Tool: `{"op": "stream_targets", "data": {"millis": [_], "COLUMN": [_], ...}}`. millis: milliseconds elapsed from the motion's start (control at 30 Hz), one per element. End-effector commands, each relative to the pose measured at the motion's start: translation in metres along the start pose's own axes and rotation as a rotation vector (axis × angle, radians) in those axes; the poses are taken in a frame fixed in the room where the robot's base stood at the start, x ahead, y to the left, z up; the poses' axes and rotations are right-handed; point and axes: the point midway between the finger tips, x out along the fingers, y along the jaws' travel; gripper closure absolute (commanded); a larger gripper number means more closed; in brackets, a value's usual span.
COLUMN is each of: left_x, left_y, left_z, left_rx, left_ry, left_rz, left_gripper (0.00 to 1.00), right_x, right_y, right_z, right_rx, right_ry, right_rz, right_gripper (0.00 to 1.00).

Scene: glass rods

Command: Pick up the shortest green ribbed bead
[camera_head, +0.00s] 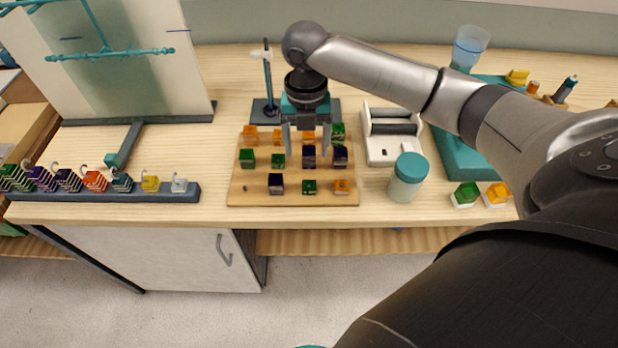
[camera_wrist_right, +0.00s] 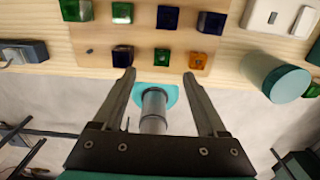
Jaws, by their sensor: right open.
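A wooden board (camera_head: 240,194) on the bench holds rows of small coloured beads. Green ones are a left bead (camera_head: 247,158), a smaller bead beside it (camera_head: 278,160), a front-row bead (camera_head: 309,187) and a back-right bead (camera_head: 338,131). Ribbing and exact heights are too small to tell. My right gripper (camera_head: 307,149) is open, pointing down over the board's middle, with nothing between its fingers. In the right wrist view, the front-row green bead (camera_wrist_right: 161,57) appears just beyond and between the open fingertips (camera_wrist_right: 159,75). My left gripper is not in view.
Purple and orange beads stand close around the green ones. A teal-lidded jar (camera_head: 407,177) and a white device (camera_head: 391,134) stand right of the board. A dark rail (camera_head: 130,195) with striped hooked pieces lies left. A stand (camera_head: 266,80) rises behind.

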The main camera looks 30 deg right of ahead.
Motion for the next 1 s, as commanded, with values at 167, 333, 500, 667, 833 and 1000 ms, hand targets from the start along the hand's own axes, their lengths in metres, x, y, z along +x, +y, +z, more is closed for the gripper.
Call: {"op": "stream_targets", "data": {"millis": [167,333,500,667,833,1000], "left_x": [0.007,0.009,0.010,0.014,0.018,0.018], "left_y": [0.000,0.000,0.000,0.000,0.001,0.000], "left_z": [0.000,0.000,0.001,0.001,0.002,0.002], "left_rx": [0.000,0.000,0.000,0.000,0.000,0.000], "left_ry": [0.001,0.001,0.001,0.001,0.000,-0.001], "left_rz": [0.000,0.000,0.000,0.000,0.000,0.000], "left_gripper": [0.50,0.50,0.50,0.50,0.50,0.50], "right_x": [0.038,0.053,0.061,0.083,0.105,0.106], "right_y": [0.000,0.000,-0.001,-0.005,-0.005,-0.005], "right_z": [-0.001,0.000,-0.001,-0.004,-0.004,-0.003], "right_rx": [0.001,0.000,0.001,0.002,0.001,0.001], "right_ry": [0.001,-0.001,-0.001,0.001,-0.001,-0.003], "right_rz": [-0.001,0.000,-0.001,-0.002,0.000,0.000], "right_gripper": [0.25,0.25,0.25,0.25,0.25,0.25]}}
